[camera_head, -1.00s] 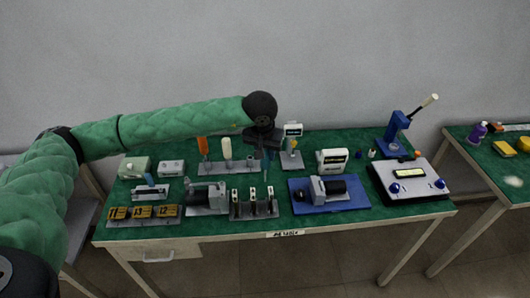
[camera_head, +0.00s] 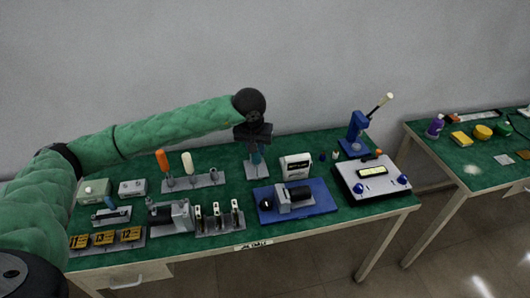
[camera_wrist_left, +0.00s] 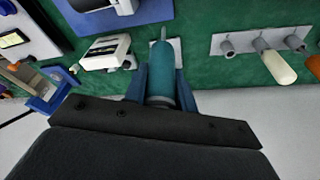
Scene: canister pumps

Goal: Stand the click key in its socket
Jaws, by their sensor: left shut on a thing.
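My left gripper (camera_head: 255,143) is shut on the click key, a teal-handled tool (camera_wrist_left: 161,72), and holds it over the back of the green table. The key's thin grey tip points away from the wrist in the left wrist view. In the head view its teal handle (camera_head: 257,157) hangs below the gripper, in front of a grey plate (camera_head: 257,173). A grey rack (camera_head: 196,182) to the left holds an orange-handled tool (camera_head: 162,160) and a white-handled tool (camera_head: 187,163). The rack's right socket (camera_head: 213,174) is empty. My right gripper is not in view.
A white display box (camera_head: 296,167) and a blue tray (camera_head: 318,203) with a pump stand right of the gripper. A blue lever press (camera_head: 355,138) stands farther right. A pump (camera_head: 172,215) and several upright clamps (camera_head: 217,217) fill the front.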

